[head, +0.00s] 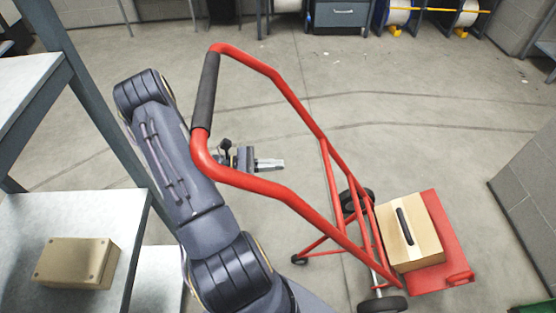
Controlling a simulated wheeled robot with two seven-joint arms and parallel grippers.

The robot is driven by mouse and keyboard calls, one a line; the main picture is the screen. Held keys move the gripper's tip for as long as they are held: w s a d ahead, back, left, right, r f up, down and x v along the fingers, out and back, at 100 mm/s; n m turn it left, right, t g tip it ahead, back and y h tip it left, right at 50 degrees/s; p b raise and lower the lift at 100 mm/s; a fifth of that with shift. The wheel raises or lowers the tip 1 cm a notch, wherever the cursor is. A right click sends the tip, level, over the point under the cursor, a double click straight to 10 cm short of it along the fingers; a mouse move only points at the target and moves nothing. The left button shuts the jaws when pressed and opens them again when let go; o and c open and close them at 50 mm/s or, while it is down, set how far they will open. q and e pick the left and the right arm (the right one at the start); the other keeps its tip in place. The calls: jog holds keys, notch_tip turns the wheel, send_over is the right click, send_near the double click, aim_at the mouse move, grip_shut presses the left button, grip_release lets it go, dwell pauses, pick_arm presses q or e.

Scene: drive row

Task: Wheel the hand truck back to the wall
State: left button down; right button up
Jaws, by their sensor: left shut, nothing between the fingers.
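The red hand truck (301,108) stands on the concrete floor in the middle of the head view, its handle towards me. A black grip (205,90) covers the left part of the handle. A cardboard box (410,236) with a dark slot rests on its red toe plate (447,240). Black wheels (383,304) show at its base. My left gripper (270,164) shows through the handle frame, right of the grip. It is shut and empty, not around the grip; whether it touches the frame I cannot tell. My right gripper is out of view.
A shelf rack (70,210) with a tan box (76,263) stands close on the left. A grey block wall (530,185) is at the right. A drawer cabinet (341,16) and cable reels (398,14) line the back. The floor between is clear.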

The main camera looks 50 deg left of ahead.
pick_arm(q)
jog(key=x, duration=1.1)
jog(key=shift+b, duration=0.45)
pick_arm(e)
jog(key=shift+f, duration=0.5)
pick_arm(q)
jog(key=shift+w+d, duration=0.15)
